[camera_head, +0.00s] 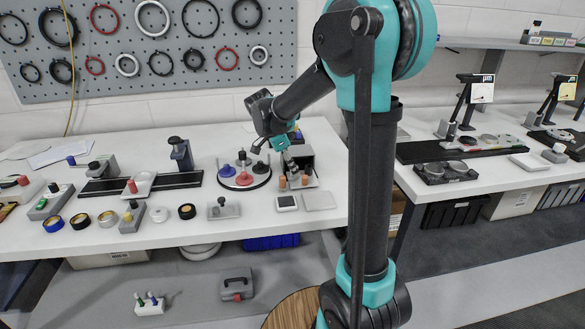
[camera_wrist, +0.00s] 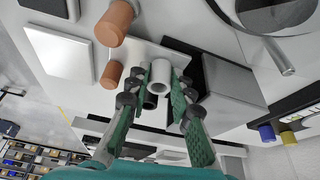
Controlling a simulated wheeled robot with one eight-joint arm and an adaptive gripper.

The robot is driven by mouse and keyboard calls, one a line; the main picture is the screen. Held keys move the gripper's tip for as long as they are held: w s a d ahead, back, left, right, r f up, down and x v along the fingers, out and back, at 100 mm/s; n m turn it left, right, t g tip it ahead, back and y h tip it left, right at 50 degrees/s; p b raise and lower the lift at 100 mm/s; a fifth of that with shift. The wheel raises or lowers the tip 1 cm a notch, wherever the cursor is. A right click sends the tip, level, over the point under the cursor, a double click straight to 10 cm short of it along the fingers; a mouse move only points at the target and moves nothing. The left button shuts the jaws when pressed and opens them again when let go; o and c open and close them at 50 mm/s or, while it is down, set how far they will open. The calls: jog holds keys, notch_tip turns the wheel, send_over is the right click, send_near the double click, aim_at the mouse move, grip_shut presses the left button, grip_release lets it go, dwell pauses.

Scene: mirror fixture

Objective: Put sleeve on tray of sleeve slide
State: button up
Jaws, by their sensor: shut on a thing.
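My gripper (camera_wrist: 160,86) is shut on a pale grey hollow sleeve (camera_wrist: 160,72), which sits between the two teal fingers with its open end showing in the wrist view. In the head view my gripper (camera_head: 283,143) is low over the sleeve slide (camera_head: 303,162), a small block-and-plate fixture near the table's front right. The held sleeve is too small to make out there. In the wrist view the slide's pale plate (camera_wrist: 150,52) lies behind the sleeve. I cannot tell whether the sleeve touches it. Which part is the tray is unclear.
Two orange-brown cylinders (camera_wrist: 112,72) stand close beside my gripper. A pale square plate (camera_wrist: 55,45) lies beyond them. A round stand with colored knobs (camera_head: 244,176) is just left of the slide. More fixtures and rings cover the table's left; small bare patches lie between them.

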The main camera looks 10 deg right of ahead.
jog(key=shift+f, duration=0.1)
jog(key=o, duration=0.5)
jog(key=shift+c, duration=0.2)
jog(key=v, duration=1.2)
